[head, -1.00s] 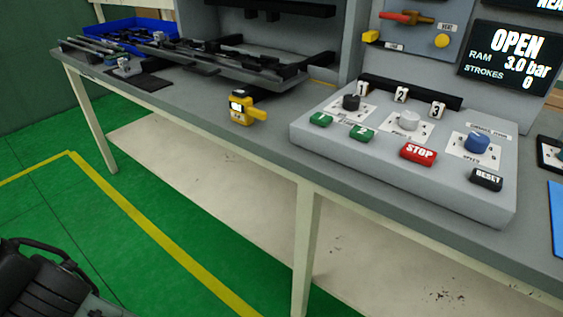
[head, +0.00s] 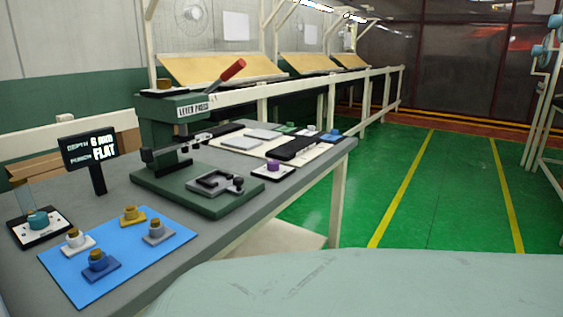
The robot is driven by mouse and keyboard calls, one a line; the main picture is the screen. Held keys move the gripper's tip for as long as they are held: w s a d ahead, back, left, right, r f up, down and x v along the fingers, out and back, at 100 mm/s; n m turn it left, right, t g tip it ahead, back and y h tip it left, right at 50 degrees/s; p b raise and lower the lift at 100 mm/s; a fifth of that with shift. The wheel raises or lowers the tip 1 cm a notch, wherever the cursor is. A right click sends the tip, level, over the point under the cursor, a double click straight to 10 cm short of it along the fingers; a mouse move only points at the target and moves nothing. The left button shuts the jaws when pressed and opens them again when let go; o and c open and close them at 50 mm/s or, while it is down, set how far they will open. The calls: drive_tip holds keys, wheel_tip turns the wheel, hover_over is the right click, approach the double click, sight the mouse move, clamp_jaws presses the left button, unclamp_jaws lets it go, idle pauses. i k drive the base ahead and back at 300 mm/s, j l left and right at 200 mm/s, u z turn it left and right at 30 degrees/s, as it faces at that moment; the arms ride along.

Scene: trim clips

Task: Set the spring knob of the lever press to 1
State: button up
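The lever press (head: 205,190) stands on the grey bench in the head view, a green frame with a red lever handle (head: 232,70) raised up and to the right. A purple knob (head: 273,166) on a white plate is right of its base. A teal knob (head: 38,220) on a white plate with a black base is at the bench's left. A small brown-topped knob (head: 163,85) shows on top of the press. I cannot tell which of these is the spring knob, and no scale numbers are readable. My gripper is not in view.
A blue mat (head: 175,222) with several small knob-like parts lies in front of the press. A display (head: 90,150) reads depth 6.0 mm and punch FLAT. Flat parts on a pale sheet (head: 297,146) lie behind. Green floor (head: 400,190) is open to the right.

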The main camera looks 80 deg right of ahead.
sight(273, 164)
drive_tip(key=j+z, duration=0.1)
drive_tip(key=z, duration=2.25)
drive_tip(key=i+l, duration=0.15)
drive_tip(key=l, duration=0.25)
drive_tip(key=i+l+z, duration=0.1)
drive_tip(key=l, duration=0.35)
drive_tip(key=i+l, duration=0.25)
drive_tip(key=l, duration=0.15)
drive_tip(key=i+l, duration=0.2)
drive_tip(key=l, duration=0.2)
drive_tip(key=i, duration=0.5)
drive_tip(key=l+z, duration=0.05)
